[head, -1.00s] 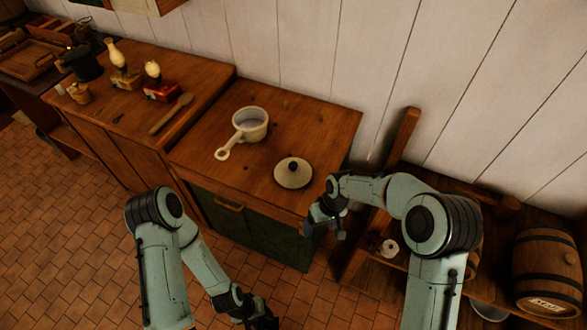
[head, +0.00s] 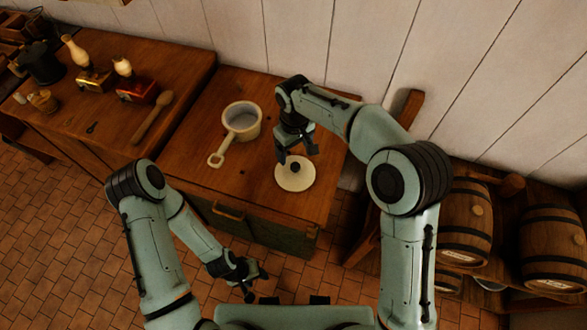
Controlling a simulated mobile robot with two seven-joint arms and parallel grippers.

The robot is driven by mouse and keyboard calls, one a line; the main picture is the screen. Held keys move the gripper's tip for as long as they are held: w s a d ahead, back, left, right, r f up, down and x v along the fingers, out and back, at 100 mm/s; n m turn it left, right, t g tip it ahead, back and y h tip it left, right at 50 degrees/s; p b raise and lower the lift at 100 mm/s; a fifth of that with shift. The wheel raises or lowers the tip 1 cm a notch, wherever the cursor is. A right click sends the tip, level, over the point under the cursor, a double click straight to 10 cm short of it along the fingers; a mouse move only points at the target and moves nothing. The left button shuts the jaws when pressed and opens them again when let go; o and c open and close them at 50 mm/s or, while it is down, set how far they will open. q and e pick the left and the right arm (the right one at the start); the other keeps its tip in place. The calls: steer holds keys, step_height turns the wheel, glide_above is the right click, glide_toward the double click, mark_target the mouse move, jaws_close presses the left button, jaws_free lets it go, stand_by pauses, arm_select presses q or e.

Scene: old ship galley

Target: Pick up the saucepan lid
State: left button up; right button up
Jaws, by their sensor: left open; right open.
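The saucepan lid (head: 296,178) is a round cream disc with a dark knob, lying flat on the wooden counter. The cream saucepan (head: 242,119) stands to its upper left, its handle pointing down and left. My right gripper (head: 298,157) is open, just above the lid's far side near the knob; whether it touches the lid I cannot tell. My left gripper (head: 259,284) is open and empty, low in front of the cabinet and away from the lid.
The counter (head: 192,130) is clear around the lid and pan.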

mark_target(295, 167)
steer(key=f, duration=0.9)
steer(key=shift+d+f, duration=0.2)
steer(key=shift+f, duration=0.15)
steer(key=shift+s, duration=0.1)
jaws_close()
